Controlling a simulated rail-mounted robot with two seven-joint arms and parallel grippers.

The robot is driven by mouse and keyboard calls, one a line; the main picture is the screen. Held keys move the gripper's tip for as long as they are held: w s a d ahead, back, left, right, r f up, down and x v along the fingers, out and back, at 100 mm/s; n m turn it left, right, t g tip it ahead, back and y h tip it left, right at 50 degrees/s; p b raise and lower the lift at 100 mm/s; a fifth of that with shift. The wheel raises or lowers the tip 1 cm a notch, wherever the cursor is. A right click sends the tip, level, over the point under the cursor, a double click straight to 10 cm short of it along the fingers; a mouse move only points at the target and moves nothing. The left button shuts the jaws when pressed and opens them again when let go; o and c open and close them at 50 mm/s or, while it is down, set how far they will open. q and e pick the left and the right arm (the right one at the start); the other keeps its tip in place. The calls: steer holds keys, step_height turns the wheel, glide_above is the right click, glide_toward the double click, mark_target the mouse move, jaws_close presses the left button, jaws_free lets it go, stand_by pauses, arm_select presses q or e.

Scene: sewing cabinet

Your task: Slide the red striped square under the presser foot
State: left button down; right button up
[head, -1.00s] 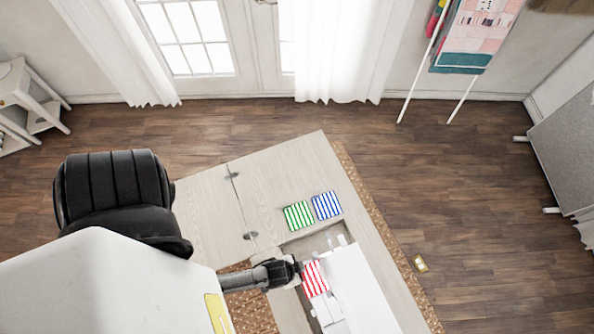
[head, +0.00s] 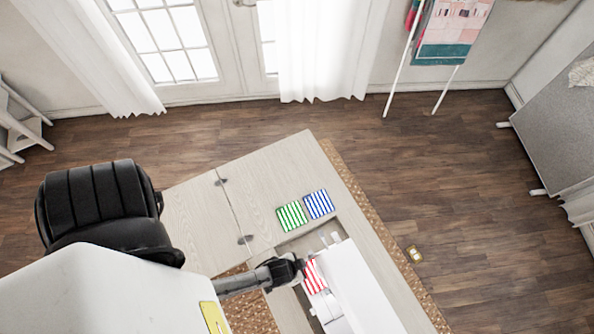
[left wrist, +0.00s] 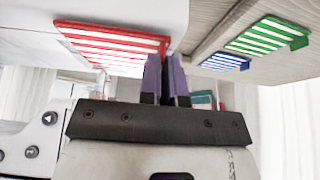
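The red striped square (head: 315,275) lies by the white sewing machine (head: 360,285) in the head view, and the machine's body seems to cover its right side. My left gripper (head: 300,264) is at the square's left edge. In the left wrist view the red striped square (left wrist: 112,46) is up and to the left. The purple fingertips of my left gripper (left wrist: 165,62) are close together with the square's right edge between them. The presser foot cannot be made out. My right gripper is in neither view.
A green striped square (head: 291,216) and a blue striped square (head: 319,204) lie side by side on the wooden cabinet top (head: 262,175), behind the machine. The cabinet top around them is clear.

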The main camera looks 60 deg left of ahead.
arm_select(q)
steer(key=shift+w, duration=0.25)
stand_by(0.3)
steer(key=shift+w, duration=0.5)
steer(key=shift+p, duration=0.35)
stand_by(0.4)
steer(key=c, duration=1.2)
jaws_free()
steer(key=v, duration=1.3)
steer(key=shift+s+r, duration=0.1)
steer(key=shift+r, duration=0.25)
